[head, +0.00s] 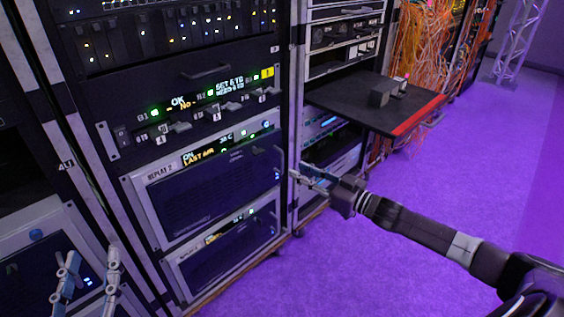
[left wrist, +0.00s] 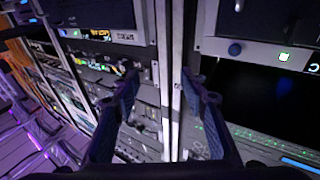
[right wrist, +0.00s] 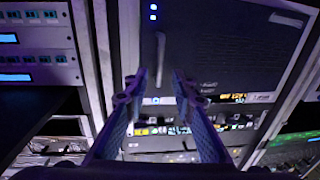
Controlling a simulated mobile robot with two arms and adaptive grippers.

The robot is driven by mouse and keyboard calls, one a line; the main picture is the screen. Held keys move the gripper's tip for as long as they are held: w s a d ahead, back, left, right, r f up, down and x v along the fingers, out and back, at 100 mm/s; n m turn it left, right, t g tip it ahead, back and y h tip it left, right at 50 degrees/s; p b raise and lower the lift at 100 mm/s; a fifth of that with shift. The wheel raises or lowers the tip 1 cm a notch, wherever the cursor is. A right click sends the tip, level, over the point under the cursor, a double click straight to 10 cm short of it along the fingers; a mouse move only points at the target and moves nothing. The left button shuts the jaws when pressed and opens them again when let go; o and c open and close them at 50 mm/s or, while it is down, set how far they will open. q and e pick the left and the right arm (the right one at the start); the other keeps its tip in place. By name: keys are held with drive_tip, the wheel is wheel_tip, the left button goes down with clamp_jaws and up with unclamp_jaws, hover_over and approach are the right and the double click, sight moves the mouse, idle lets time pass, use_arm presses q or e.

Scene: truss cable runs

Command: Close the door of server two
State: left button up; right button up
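The server marked REPLAY 2 (head: 157,172) is a silver-framed unit low in the middle rack. Its dark mesh door (head: 215,190) looks about flush with the frame, though a small gap cannot be ruled out. A dark panel (right wrist: 235,50) with an upright handle (right wrist: 160,60) fills the upper right wrist view. My right gripper (head: 302,174) is open and empty, just right of the server's right edge. Its fingertips also show below the handle in the right wrist view (right wrist: 158,88). My left gripper (head: 92,260) is open and empty in front of the racks at lower left.
A black shelf (head: 360,100) with a red front edge juts out above my right gripper. Another silver-framed server (head: 228,245) sits below REPLAY 2. Orange cables (head: 425,45) hang in a rack further right. The purple floor (head: 400,180) at right is clear.

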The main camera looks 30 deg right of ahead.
sight(282, 163)
use_arm(q)
drive_tip(key=s+r+t+h+b, duration=0.2)
drive_tip(key=s+r+t, duration=0.2)
drive_tip(key=r, duration=0.7)
drive_tip(key=shift+s+t, duration=0.4)
drive_tip(key=shift+t, duration=0.7)
use_arm(e)
drive_tip(key=shift+x, duration=3.85)
drive_tip(key=shift+f, duration=0.1)
clamp_jaws()
drive_tip(key=shift+d, duration=0.1)
